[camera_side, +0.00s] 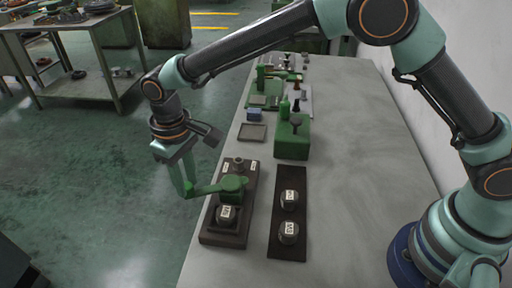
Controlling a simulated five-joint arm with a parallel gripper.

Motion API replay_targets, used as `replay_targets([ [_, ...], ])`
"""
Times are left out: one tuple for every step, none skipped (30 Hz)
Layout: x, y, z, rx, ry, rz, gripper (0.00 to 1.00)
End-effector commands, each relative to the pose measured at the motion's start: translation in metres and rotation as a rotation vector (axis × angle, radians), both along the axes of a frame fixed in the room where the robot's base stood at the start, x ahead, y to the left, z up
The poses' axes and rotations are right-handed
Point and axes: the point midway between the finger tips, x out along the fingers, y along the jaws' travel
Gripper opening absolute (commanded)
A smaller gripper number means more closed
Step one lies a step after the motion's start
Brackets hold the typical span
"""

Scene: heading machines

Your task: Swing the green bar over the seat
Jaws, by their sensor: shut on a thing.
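The green bar (210,188) reaches left from a green hub (234,184) on a dark base plate (220,239). My gripper (187,188) is shut on the bar's free left end, out past the plate's left edge. The seat (239,211) is a dark square recess on the plate, in front of the hub. A dark labelled die (226,214) sits in it. The bar points away to the left and does not cover the die. Parts of the bar's end are hidden by my fingers.
Two labelled dies (289,200) stand on a dark mat (288,248) to the right. Behind are a shallow tray (253,132), a green block with a bottle (293,138) and more green machine parts (265,90). The bench's right side (370,170) is bare.

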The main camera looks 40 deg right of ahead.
Motion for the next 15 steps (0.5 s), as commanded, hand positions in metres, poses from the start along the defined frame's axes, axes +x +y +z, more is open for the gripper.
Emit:
replay_targets([
  [-0.004, 0.001, 0.003, 0.000, -0.001, 0.044, 0.00],
  [-0.007, 0.002, 0.003, 0.001, -0.002, 0.072, 0.00],
  [-0.010, 0.003, 0.003, 0.001, -0.002, 0.110, 0.00],
  [-0.013, 0.003, 0.003, 0.001, -0.002, 0.138, 0.00],
  [-0.015, 0.004, 0.003, 0.001, -0.001, 0.167, 0.00],
  [-0.019, 0.004, 0.003, 0.001, -0.002, 0.205, 0.00],
  [-0.021, 0.004, 0.003, 0.001, -0.002, 0.233, 0.00],
  [-0.024, 0.005, 0.003, 0.001, -0.002, 0.262, 0.00],
  [-0.027, 0.004, 0.003, 0.001, -0.002, 0.300, 0.00],
  [-0.030, 0.004, 0.003, 0.001, -0.001, 0.328, 0.00],
  [-0.032, 0.004, 0.003, 0.001, -0.002, 0.356, 0.00],
  [-0.036, 0.004, 0.003, 0.001, -0.002, 0.394, 0.00],
  [-0.039, 0.004, 0.003, 0.002, -0.002, 0.422, 0.00],
  [-0.041, 0.004, 0.003, 0.002, -0.002, 0.451, 0.00],
  [-0.045, 0.003, 0.003, 0.002, -0.002, 0.489, 0.00],
])
